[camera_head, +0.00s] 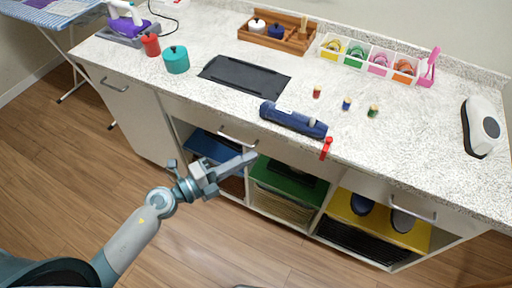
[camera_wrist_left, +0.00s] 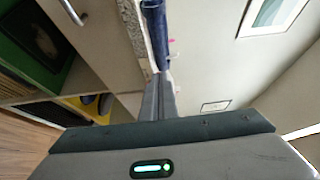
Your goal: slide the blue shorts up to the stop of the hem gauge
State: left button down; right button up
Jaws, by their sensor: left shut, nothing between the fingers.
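A long dark blue piece (camera_head: 294,122), which looks like the blue shorts, lies along the front edge of the counter. A lighter greyish strip shows on its top. A red piece (camera_head: 326,149) sits at the counter edge by its right end; I cannot tell whether it is the hem gauge's stop. My left gripper (camera_head: 250,157) is shut and empty, in front of the counter and apart from the blue piece. In the left wrist view its fingers (camera_wrist_left: 159,97) are together, and the blue piece (camera_wrist_left: 155,28) shows beyond the tips. My right gripper is out of view.
A dark mat (camera_head: 245,78) lies left of the blue piece. Several thread spools stand to its right, including a red one (camera_head: 317,91). A white divided tray (camera_head: 367,62) and a wooden tray (camera_head: 277,40) stand behind. Drawer handles (camera_head: 237,139) stick out below the counter.

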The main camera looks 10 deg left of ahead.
aim_at(286, 126)
pick_arm(q)
jog(key=x, duration=0.3)
jog(key=w+a+p+x, duration=0.1)
jog(key=x, duration=0.3)
jog(key=p+x, duration=0.1)
jog(key=x, duration=0.3)
jog(key=shift+w, duration=1.05)
jog(key=shift+p, duration=0.3)
jog(key=shift+w+r, duration=0.1)
jog(key=shift+w, duration=0.75)
jog(key=shift+s, duration=0.15)
